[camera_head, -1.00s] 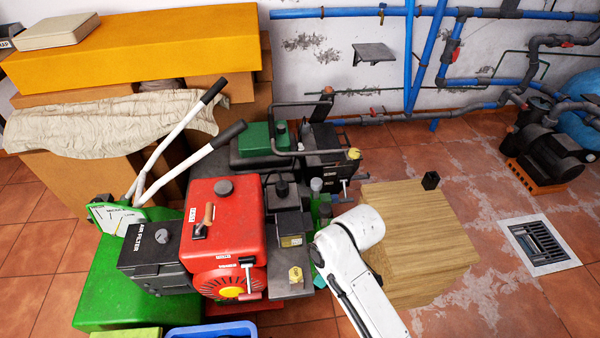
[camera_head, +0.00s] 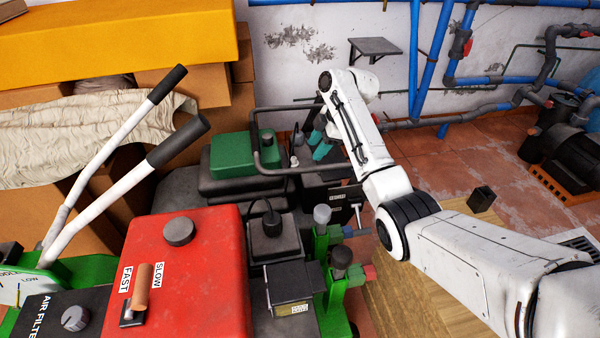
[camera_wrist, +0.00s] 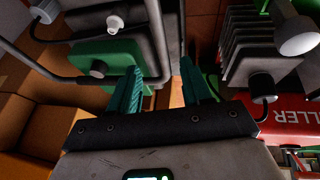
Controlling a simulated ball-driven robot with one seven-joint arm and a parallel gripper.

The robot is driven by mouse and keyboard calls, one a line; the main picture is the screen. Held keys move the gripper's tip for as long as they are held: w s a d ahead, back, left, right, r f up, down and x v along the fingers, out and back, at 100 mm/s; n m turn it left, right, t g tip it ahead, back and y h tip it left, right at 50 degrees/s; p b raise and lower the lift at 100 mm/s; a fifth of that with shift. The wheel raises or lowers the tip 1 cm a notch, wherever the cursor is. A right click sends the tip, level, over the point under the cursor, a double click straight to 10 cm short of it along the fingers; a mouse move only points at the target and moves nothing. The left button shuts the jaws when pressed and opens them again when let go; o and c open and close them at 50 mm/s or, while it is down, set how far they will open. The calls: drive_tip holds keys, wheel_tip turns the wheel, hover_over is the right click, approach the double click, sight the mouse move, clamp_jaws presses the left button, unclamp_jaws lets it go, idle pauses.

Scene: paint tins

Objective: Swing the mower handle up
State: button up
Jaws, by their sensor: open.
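A dark grey bent tube handle (camera_head: 258,150) lies low over a machine with a green cover (camera_head: 238,154), behind the red engine. In the wrist view the tube (camera_wrist: 155,35) runs down to a bend and crosses leftward over the green cover (camera_wrist: 100,62). My gripper (camera_head: 318,146) is open, with teal fingers, at the right part of this tube. In the wrist view my fingers (camera_wrist: 160,85) point toward the tube, and its bend shows between them. I cannot tell whether they touch it. No grip on it shows.
A red engine (camera_head: 190,265) with white handlebars (camera_head: 105,190) stands at the front left. Green levers (camera_head: 333,270) rise to its right. A wooden box (camera_head: 400,310) is below my arm. Blue pipes (camera_head: 415,50) and a small shelf (camera_head: 374,47) are on the back wall.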

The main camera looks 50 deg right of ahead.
sight(302, 168)
drive_tip(key=b+x, duration=0.4)
drive_tip(key=x, duration=0.6)
drive_tip(key=shift+a+f, duration=0.15)
drive_tip(key=shift+f, duration=0.1)
clamp_jaws()
idle(0.4)
